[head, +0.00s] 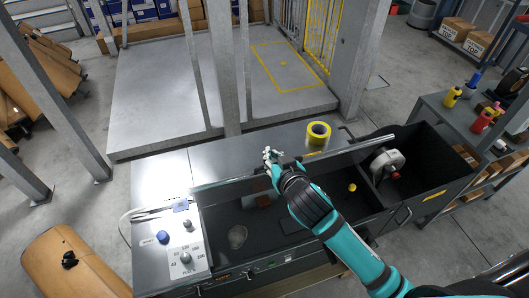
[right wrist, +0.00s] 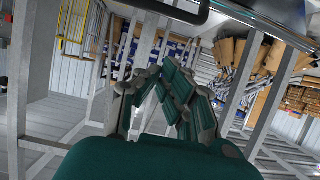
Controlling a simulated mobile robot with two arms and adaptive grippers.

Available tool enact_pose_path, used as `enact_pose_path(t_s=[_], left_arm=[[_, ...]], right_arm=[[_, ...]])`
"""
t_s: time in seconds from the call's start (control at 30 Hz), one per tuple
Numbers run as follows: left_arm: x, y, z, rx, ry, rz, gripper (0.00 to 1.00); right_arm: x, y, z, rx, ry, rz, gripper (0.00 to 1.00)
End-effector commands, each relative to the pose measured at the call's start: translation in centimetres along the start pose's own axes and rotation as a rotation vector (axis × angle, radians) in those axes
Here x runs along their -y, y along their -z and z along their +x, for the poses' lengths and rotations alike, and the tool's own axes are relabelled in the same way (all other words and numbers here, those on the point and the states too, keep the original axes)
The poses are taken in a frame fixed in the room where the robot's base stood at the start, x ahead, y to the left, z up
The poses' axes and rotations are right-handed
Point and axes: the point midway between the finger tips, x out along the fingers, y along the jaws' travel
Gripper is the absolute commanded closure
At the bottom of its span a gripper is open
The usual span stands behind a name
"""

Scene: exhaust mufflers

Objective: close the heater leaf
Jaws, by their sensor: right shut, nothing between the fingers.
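The heater (head: 225,262) is a long dark open trough in the head view, with a grey control panel (head: 173,254) at its left end. A long thin raised edge (head: 226,183), which looks like the rim of the heater leaf, runs along the trough's far side, up to the right. The leaf's exact angle is hard to tell. My right gripper (head: 270,155) is shut and empty at this far edge, with my arm reaching across the trough. Its shut fingers fill the middle of the right wrist view (right wrist: 155,72). Whether it touches the leaf is unclear. My left gripper is not in view.
A yellow tape roll (head: 318,132) lies on the grey surface behind the trough. A grey clamp-like tool (head: 387,163) and a small yellow object (head: 352,187) are in the trough's right part. Grey posts (head: 228,80) stand behind. A side table (head: 455,108) holds bottles at right.

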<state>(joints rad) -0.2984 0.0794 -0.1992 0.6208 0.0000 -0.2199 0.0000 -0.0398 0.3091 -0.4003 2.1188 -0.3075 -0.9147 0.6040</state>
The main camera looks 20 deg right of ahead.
Motion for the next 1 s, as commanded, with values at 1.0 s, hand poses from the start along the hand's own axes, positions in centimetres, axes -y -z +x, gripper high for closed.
enact_pose_path(t_s=[1.0], left_arm=[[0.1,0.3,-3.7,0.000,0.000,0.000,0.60]], right_arm=[[0.0,-3.2,5.7,0.000,0.002,0.000,1.00]])
